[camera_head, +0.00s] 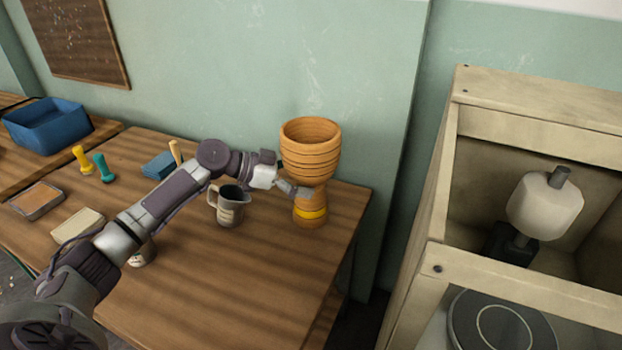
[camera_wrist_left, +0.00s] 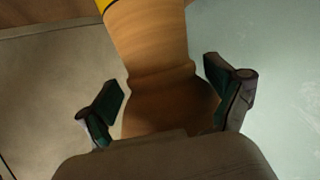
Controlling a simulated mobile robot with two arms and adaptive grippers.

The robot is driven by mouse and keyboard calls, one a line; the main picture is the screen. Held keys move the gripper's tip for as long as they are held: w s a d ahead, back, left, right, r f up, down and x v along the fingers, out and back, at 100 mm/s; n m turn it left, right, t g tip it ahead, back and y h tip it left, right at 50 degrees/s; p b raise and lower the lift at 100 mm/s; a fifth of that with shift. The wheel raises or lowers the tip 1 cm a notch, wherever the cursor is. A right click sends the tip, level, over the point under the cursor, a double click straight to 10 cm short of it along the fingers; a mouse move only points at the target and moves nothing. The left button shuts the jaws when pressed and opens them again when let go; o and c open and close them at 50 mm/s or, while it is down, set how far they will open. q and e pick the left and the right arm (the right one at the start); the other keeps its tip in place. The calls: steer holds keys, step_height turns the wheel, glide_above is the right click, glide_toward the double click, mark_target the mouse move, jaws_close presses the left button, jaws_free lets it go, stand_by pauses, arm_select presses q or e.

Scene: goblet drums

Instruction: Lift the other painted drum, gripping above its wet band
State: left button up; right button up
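A tall wooden goblet drum (camera_head: 310,160) stands upright at the right end of the table. Dark rings circle its bowl, and a yellow band (camera_head: 312,213) runs round its lower stem. My left gripper (camera_head: 291,188) is at the drum's narrow waist, above the band. In the left wrist view the drum (camera_wrist_left: 150,45) appears inverted, between the two spread fingers of my left gripper (camera_wrist_left: 162,82), with the yellow band (camera_wrist_left: 105,4) at the top edge. The fingers look apart from the drum's sides; contact is not clear. My right gripper is not in view.
Yellow (camera_head: 82,159) and teal (camera_head: 104,167) handled tools, a blue box (camera_head: 160,166) and a blue bin (camera_head: 47,125) are farther left. A wooden cabinet (camera_head: 440,200) stands right, across a gap.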

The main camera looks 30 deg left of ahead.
arm_select(q)
steer(key=shift+s+f, duration=0.15)
steer(key=shift+f, duration=0.35)
steer(key=c, duration=1.1)
steer(key=shift+r, duration=0.1)
steer(key=shift+c, duration=0.4)
